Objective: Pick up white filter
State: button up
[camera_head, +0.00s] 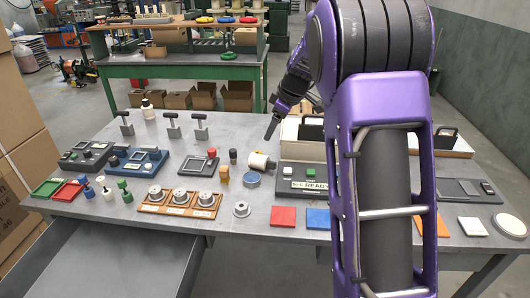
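A white cylindrical piece (261,161), which looks like the white filter, lies on its side on the grey metal table (240,135), near the middle. My gripper (271,133) hangs above and behind the table's middle, angled down to the left, a little above the white piece in the picture. It appears apart from the piece. The fingers are small and dark and seen edge-on, so their opening cannot be told. Nothing is visible between them.
A READY panel (308,187) lies to the right. My purple arm covers the table's right part. The front edge holds coloured square plates.

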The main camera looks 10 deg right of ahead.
jog(key=f, duration=0.2)
send_near(263, 158)
jog(key=x, duration=0.5)
jog(key=shift+w+a+f, duration=0.1)
jog(key=shift+w+a, duration=0.05)
jog(key=shift+w, duration=0.05)
jog(key=shift+x, duration=3)
jog(key=shift+s, duration=0.2)
jog(key=shift+c, duration=0.3)
grip_shut()
